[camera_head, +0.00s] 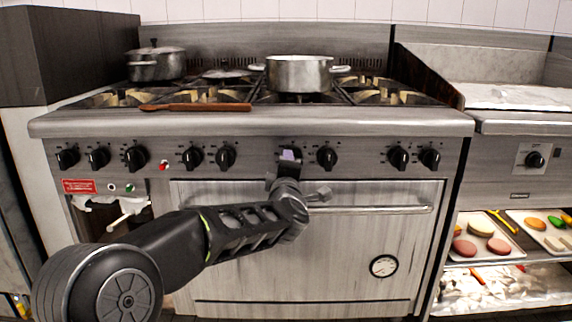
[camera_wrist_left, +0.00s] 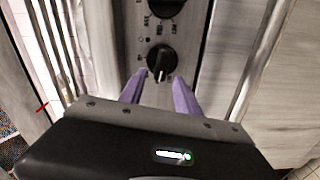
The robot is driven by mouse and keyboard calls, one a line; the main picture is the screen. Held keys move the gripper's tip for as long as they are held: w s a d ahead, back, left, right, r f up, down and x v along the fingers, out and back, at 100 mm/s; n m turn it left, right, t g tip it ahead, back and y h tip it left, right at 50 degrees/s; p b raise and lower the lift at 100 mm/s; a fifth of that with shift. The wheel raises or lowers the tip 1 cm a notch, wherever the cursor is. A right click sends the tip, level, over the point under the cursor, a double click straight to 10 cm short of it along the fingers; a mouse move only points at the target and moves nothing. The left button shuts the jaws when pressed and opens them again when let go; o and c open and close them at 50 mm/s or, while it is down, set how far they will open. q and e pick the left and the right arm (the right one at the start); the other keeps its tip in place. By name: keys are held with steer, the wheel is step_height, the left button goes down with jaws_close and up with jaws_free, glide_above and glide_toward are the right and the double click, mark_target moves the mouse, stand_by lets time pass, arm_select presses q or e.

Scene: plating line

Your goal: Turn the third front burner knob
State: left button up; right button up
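The stove's front panel (camera_head: 250,145) carries a row of black burner knobs, including one just left of my left gripper (camera_head: 225,157) and one just right of it (camera_head: 326,158). My left gripper (camera_head: 288,156) is at the panel between these two and hides the spot behind it. In the left wrist view, a black knob (camera_wrist_left: 161,60) with a white pointer line lies ahead, between the purple fingertips of my left gripper (camera_wrist_left: 159,80). The fingers are apart, and I see no contact with the knob. Another knob (camera_wrist_left: 165,5) is at the top edge. My right gripper is not in view.
The oven door handle (camera_head: 390,210) runs below the knobs, close under my gripper. Food trays (camera_head: 486,240) are on a shelf at the right.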

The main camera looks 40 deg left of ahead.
arm_select(q)
steer(key=p+v, duration=0.1)
steer(key=v, duration=0.5)
steer(key=shift+s+d, duration=0.15)
steer(key=shift+s, duration=0.05)
